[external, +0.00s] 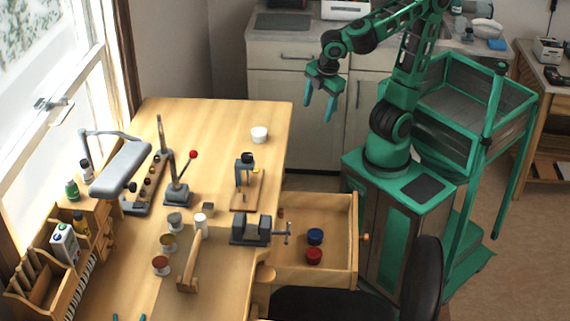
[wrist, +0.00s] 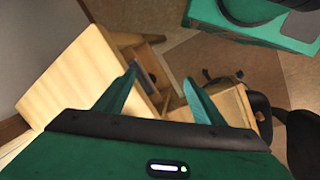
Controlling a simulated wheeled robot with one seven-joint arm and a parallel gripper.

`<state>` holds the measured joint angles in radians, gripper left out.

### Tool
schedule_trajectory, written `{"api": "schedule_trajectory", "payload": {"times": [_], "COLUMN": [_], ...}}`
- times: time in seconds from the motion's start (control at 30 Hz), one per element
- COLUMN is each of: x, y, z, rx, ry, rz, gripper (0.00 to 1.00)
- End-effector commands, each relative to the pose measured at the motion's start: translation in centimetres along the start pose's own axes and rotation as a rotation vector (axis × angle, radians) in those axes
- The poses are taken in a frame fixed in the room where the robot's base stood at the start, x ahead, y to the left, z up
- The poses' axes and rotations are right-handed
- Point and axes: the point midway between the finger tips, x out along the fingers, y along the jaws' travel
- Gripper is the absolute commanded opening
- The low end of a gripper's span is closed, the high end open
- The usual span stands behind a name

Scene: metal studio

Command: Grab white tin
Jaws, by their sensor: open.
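A small white tin (external: 259,135) stands upright and alone near the far right corner of the wooden workbench (external: 222,118). Another white cylinder (external: 201,227) stands farther forward on the bench, among other small pots; I cannot tell whether it is a tin. My green gripper (external: 320,112) is open and empty, fingers pointing down. It hangs in the air to the right of the far tin, apart from it. In the wrist view my open fingers (wrist: 160,74) show over the bench (wrist: 75,80) and floor, with no white tin visible between them.
An open drawer (external: 335,283) at the bench's right side holds a blue and a red tin. A small press (external: 245,175), a vise (external: 250,230) and a red-knobbed lever tool (external: 179,185) stand on the bench. The surface around the far white tin is clear.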

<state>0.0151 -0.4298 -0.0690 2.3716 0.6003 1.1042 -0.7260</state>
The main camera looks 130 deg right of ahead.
Motion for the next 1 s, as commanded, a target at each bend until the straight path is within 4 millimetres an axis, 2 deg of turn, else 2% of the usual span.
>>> {"api": "schedule_trajectory", "payload": {"times": [0.1,0.23,0.5,0.7,1.0], "x": [1.0,1.3,-0.3,-2.0,-4.1], "y": [0.3,0.8,1.1,0.6,-0.3], "z": [-2.3,-4.8,-9.5,-11.6,-13.6], "rx": [-0.274,-0.593,-1.204,-1.461,-1.688], "ry": [-0.018,-0.060,-0.236,-0.361,-0.508], "rz": [0.115,0.264,0.573,0.715,0.852], "gripper": [0.63,0.63,0.63,0.63,0.63]}}
